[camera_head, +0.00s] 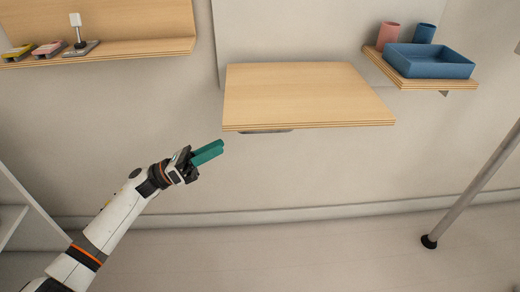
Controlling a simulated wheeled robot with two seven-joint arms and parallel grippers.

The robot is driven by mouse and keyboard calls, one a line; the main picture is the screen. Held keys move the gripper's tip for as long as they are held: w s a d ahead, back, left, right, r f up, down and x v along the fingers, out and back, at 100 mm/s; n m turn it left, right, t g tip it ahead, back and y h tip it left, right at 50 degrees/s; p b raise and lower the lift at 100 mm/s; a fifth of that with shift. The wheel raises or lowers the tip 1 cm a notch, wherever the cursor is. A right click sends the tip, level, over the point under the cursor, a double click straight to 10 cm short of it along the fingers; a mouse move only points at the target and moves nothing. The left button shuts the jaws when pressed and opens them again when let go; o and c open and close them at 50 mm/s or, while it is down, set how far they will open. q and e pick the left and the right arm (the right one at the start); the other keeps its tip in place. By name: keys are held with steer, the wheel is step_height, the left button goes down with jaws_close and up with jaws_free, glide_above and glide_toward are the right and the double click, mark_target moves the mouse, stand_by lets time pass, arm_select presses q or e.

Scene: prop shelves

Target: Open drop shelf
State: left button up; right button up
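The drop shelf (305,95) is a light wooden panel at the wall in the upper middle of the head view. It juts out from the wall and looks roughly level, with its layered front edge facing me. A grey bracket part (266,131) shows under its left front edge. My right gripper is not in view.
A wooden shelf at upper left (120,49) holds small yellow, pink and grey items. A right-hand shelf (463,84) holds a blue tray (430,67) and pink and blue cups. A grey pole (475,188) stands at right. The floor below the panel is clear.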

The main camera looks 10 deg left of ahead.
arm_select(q)
steer(key=w+d+r+m, duration=0.1)
steer(key=d+r, duration=0.1)
steer(key=d, duration=0.1)
steer(key=w+d+r+m+g, duration=0.1)
steer(key=d, duration=0.3)
steer(key=w+d+r+m, duration=0.1)
steer(key=d+r, duration=0.1)
steer(key=d, duration=0.2)
steer(key=shift+r+g+h+p, duration=0.35)
steer(key=shift+g+h+p, duration=0.05)
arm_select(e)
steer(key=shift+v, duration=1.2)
arm_select(q)
jaws_close()
